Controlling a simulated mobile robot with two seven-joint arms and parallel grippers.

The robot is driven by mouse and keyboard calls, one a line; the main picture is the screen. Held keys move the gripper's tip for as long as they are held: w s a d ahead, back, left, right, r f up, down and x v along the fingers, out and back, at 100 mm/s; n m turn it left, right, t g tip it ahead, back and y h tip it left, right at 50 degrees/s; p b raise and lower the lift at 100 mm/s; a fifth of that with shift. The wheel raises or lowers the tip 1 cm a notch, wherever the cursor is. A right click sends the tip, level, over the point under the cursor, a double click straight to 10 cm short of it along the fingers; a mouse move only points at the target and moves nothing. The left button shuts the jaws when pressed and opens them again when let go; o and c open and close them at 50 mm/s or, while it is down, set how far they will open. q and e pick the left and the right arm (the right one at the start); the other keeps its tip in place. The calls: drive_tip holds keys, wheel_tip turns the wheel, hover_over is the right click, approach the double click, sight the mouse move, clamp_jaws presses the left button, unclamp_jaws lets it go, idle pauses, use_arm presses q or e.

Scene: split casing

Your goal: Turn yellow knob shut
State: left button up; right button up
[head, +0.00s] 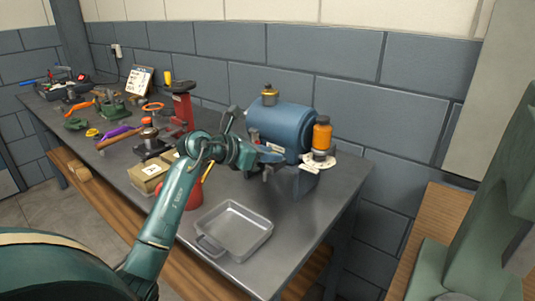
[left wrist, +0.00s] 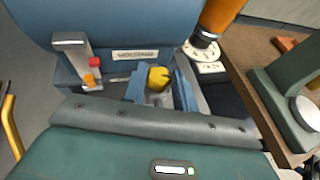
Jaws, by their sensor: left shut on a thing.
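The yellow knob (left wrist: 158,77) is on the front of a blue tank-shaped machine (head: 285,125), below a label plate. In the left wrist view, the two blue fingers of my left gripper (left wrist: 160,91) stand on either side of the knob, and the gripper is shut on it. In the head view, my left gripper (head: 271,156) reaches the machine's front from the left, and the knob is hidden there. My right gripper is not in view.
An orange bottle (head: 322,133) stands right of the tank by a white dial plate (left wrist: 208,55). A bracket with red and orange knobs (left wrist: 91,70) is left of the knob. An empty grey tray (head: 235,229) lies in front. Tools crowd the bench's left; a green machine (head: 490,200) stands right.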

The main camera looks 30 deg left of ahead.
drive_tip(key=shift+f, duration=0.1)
use_arm(q)
drive_tip(key=shift+a+f+m+g+h+b, duration=0.25)
drive_tip(key=shift+m+h+b, duration=0.4)
drive_tip(key=shift+b, duration=0.4)
drive_tip(key=shift+w+a+m+g+h+b, duration=0.15)
drive_tip(key=shift+m+g+h+b, duration=0.6)
drive_tip(key=shift+m+h+b, duration=0.35)
drive_tip(key=m+g+h, duration=0.2)
drive_tip(key=m+g+h+b, duration=0.1)
drive_tip(key=m, duration=0.1)
drive_tip(key=shift+w+r+g, duration=0.2)
drive_tip(key=shift+r+g, duration=0.05)
drive_tip(key=shift+g, duration=0.15)
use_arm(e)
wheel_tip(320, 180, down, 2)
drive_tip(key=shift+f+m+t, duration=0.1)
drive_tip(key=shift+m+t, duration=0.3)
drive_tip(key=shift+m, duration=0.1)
use_arm(q)
drive_tip(key=shift+m+g, duration=0.25)
drive_tip(key=shift+g, duration=0.05)
drive_tip(key=o, duration=1)
drive_tip(key=shift+c, duration=0.2)
